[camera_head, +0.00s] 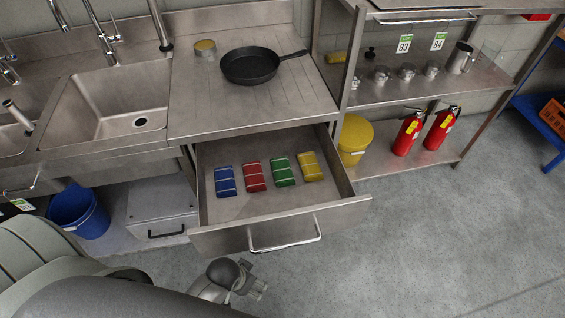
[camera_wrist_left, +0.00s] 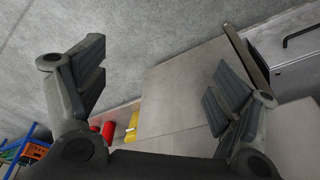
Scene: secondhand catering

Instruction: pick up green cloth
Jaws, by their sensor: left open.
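The green cloth (camera_head: 283,172) lies folded and flat in the open steel drawer (camera_head: 240,208), between a red cloth (camera_head: 254,177) on its left and a yellow cloth (camera_head: 310,166) on its right. A blue cloth (camera_head: 225,181) lies at the left end of the row. My left gripper (camera_head: 259,286) is in front of the drawer, below its handle in the head view, apart from the cloths. In the left wrist view its two fingers (camera_wrist_left: 160,85) are spread wide with nothing between them. No cloth shows in that view. My right gripper is not in view.
The drawer's bar handle (camera_head: 285,238) sticks out in front. A black pan (camera_head: 250,65) stands on the counter above. A yellow bucket (camera_head: 354,138) and two red fire extinguishers (camera_head: 408,133) stand on the low shelf to the right. The floor (camera_head: 430,240) at right is clear.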

